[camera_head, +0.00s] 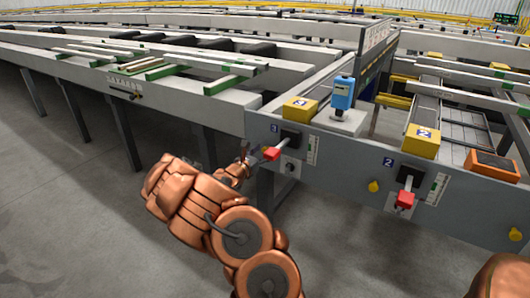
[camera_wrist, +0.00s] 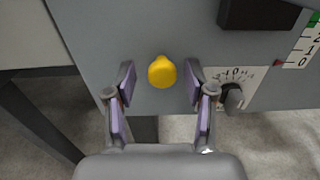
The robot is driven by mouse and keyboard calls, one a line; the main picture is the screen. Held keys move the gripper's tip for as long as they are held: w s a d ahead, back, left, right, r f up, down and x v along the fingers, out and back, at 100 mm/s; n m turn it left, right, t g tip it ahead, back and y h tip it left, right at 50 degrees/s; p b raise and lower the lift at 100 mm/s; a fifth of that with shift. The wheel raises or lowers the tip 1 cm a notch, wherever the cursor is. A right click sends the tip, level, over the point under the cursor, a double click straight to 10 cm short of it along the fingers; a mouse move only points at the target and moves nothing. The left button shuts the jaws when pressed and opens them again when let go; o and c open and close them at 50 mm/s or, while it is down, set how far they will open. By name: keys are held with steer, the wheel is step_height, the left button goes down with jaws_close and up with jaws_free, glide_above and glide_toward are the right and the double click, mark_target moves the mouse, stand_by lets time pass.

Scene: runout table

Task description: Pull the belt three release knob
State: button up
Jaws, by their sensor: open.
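A yellow knob (camera_wrist: 162,72) sticks out of the grey panel (camera_wrist: 110,30) in the wrist view. My gripper (camera_wrist: 159,84) is open, with one finger on each side of the knob. Gaps show between the knob and both fingers. In the head view, my gripper (camera_head: 246,160) is at the panel section marked 3, left of its red-ended lever (camera_head: 271,153). The knob at this section is hidden behind my gripper there.
A dark dial (camera_wrist: 233,97) sits right of my right finger, below a black block (camera_wrist: 255,14) and a scale (camera_wrist: 304,45). Section 2 has another red-ended lever (camera_head: 405,199) and yellow knob (camera_head: 374,186). A table leg (camera_head: 123,132) stands left; floor nearby is clear.

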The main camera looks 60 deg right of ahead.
steer(key=shift+s+d, duration=0.15)
steer(key=shift+d, duration=0.6)
jaws_close()
